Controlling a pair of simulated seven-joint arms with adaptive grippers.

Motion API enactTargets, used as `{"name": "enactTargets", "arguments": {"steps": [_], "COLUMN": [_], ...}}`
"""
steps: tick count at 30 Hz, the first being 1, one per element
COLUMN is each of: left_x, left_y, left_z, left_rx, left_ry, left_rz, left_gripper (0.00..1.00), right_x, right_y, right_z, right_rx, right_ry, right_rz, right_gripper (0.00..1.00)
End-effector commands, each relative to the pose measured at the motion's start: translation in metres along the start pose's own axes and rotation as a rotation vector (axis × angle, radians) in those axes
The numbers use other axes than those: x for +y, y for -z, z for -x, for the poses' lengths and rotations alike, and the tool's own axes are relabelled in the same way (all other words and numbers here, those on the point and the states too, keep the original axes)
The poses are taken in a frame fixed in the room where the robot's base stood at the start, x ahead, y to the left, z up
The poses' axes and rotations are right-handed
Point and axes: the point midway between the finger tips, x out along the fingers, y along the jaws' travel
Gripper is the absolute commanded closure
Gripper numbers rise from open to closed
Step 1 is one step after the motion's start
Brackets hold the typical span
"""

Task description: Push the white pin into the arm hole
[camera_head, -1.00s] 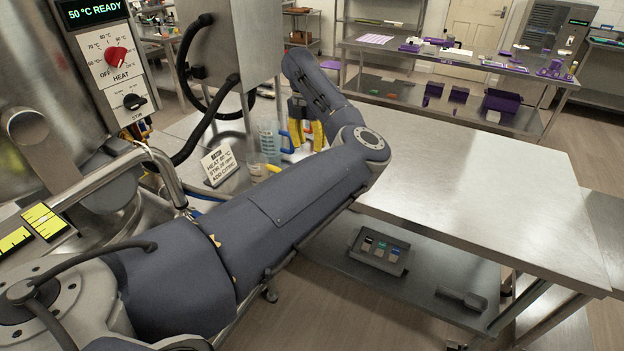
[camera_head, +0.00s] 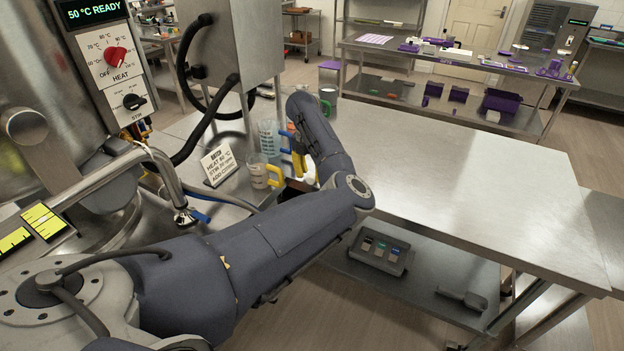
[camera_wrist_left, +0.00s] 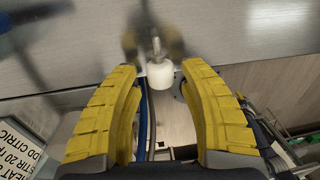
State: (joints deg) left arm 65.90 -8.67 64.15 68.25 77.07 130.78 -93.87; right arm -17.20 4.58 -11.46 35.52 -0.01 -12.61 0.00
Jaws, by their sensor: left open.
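A white, short cylindrical piece with a thin metal stem (camera_wrist_left: 160,74), which looks like the white pin, shows in the left wrist view at the steel table's edge. It is between and just beyond my fingertips. I cannot tell whether they touch it. My left gripper (camera_wrist_left: 158,70) has its two yellow fingers spread apart and holds nothing visible. In the head view the left gripper (camera_head: 299,163) is low beside the measuring jugs, partly hidden by my own arm. I cannot make out the pin or an arm hole in the head view. My right gripper is not in view.
A blue-tinted jug (camera_head: 268,138), a yellow-handled jug (camera_head: 260,173) and a batch sign (camera_head: 218,164) stand close left of the gripper. A green-handled cup (camera_head: 327,99) is behind. The steel table (camera_head: 470,180) to the right is clear. Black hoses hang at the left.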

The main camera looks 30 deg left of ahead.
Motion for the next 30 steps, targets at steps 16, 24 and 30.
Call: {"name": "enactTargets", "arguments": {"steps": [16,24,30], "left_x": [0.000,0.000,0.000], "left_y": [0.000,0.000,0.000], "left_z": [-0.021,-0.021,-0.021], "left_rx": [-0.001,-0.001,-0.001], "left_ry": [0.000,0.000,0.000], "left_rz": [0.001,0.001,0.001], "left_gripper": [0.57,0.88,0.96], "right_x": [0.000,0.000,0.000], "right_y": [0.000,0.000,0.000], "right_z": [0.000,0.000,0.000], "right_rx": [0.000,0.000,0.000], "right_ry": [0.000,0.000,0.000], "right_rz": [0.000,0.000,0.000], "right_gripper": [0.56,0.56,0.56]}}
